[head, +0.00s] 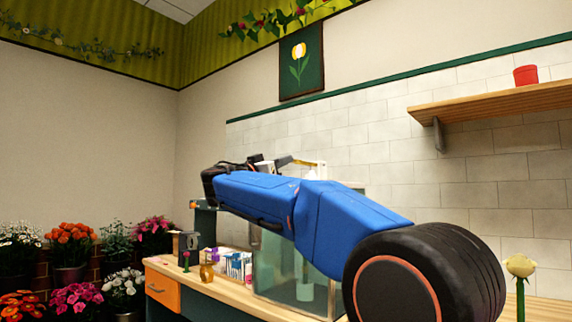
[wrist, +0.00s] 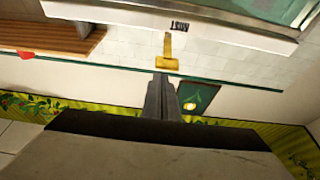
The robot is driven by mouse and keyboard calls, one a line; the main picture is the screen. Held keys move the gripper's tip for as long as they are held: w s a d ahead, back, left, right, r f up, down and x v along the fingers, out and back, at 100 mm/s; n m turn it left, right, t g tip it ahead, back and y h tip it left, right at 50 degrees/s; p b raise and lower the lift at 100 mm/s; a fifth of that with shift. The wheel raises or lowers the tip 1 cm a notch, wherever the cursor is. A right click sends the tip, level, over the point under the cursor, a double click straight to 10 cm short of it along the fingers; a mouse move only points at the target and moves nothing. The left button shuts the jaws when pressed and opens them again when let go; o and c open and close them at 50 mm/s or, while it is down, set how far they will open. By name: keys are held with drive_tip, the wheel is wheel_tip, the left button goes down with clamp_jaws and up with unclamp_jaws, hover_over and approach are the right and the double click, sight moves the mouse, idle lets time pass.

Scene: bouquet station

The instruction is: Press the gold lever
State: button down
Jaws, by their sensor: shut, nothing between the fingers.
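The gold lever (wrist: 168,50) shows in the middle of the wrist view as a thin stem with a wider end bar. It joins a white housing (wrist: 225,30) beside a label that seems to read "MIST". My gripper (wrist: 161,77) is shut and empty, with its tips right by the lever's end bar. I cannot tell whether they touch. In the head view the lever (head: 284,161) is a small gold piece just right of my gripper (head: 268,163), which is partly hidden by my blue arm.
A glass case (head: 268,262) stands on the wooden counter (head: 218,292), partly behind my arm. A wooden shelf (head: 500,102) with a red pot (head: 525,75) is on the wall at right. Small items, including a dark mug (head: 187,243), stand on the counter's left. Potted flowers (head: 70,243) fill the left.

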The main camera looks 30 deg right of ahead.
drive_tip(key=s+a+f, duration=0.2)
drive_tip(key=a+f, duration=0.2)
drive_tip(key=a, duration=0.2)
drive_tip(key=shift+s+a+f, duration=0.15)
drive_tip(key=shift+a+f, duration=0.05)
idle(1.2)
wheel_tip(320, 180, up, 7)
drive_tip(key=shift+w+a+f, duration=0.15)
drive_tip(key=shift+w+a, duration=0.05)
drive_tip(key=shift+a, duration=0.05)
drive_tip(key=x, duration=1)
drive_tip(key=shift+f, duration=2)
